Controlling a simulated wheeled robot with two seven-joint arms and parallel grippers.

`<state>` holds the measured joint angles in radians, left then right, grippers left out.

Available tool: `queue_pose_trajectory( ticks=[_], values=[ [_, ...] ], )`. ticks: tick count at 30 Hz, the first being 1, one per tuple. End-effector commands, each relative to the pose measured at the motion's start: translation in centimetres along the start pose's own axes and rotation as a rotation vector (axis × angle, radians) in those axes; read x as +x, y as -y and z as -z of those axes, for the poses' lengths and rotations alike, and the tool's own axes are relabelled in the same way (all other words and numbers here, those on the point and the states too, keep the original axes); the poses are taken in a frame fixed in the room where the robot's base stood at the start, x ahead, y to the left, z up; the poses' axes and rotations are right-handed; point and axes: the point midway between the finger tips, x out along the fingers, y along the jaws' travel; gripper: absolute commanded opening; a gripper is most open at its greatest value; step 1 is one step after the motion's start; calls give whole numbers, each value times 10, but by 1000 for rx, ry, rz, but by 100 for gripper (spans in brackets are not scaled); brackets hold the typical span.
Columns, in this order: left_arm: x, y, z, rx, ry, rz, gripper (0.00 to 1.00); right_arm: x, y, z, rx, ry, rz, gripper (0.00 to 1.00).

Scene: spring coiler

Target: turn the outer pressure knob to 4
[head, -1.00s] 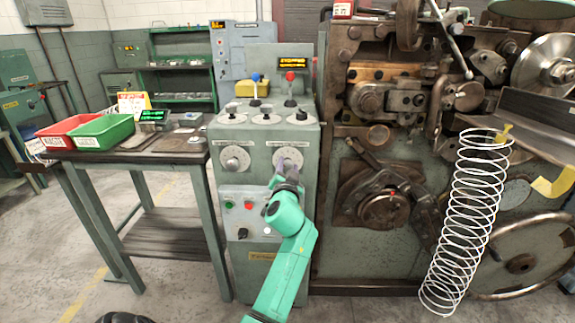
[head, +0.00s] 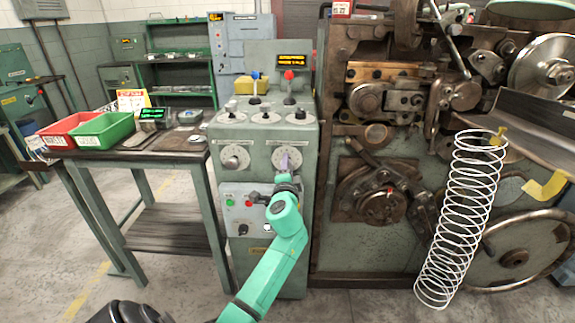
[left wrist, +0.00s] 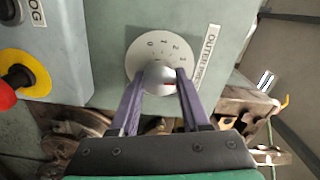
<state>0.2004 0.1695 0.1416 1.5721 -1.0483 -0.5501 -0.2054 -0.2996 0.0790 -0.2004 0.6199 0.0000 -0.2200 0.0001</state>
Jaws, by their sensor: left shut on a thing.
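The outer pressure knob (left wrist: 160,78) is a round grey knob on a white dial (left wrist: 136,62) with printed numbers, beside a partly cut-off "OUTER" label (left wrist: 208,50). A small red mark shows on the knob, but I cannot tell which number it points to. In the head view the dial (head: 298,158) is the right one of two on the grey-green control cabinet (head: 262,137). My left gripper (head: 285,162) is at this dial. Its purple fingers are shut on the knob, one on each side, as the left wrist view (left wrist: 161,84) shows. My right gripper is not in view.
A similar dial (head: 234,158) is to the left. Below are buttons and a black switch (head: 243,229); levers with blue and red knobs stand on top. A table with red (head: 68,127) and green (head: 104,130) bins is left; the coiler and a large wire spring (head: 462,215) are right.

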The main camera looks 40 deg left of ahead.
Motion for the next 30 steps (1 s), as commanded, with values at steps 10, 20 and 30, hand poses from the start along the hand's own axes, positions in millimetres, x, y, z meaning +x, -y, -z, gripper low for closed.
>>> queue_pose_trajectory(
  ticks=[10,20,30],
  values=[
    [1,6,1,40,-2,11,0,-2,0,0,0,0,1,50],
    [1,5,0,39,-1,10,76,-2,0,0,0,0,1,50],
    [-1,2,0,38,0,3,76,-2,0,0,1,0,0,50]
  ],
)
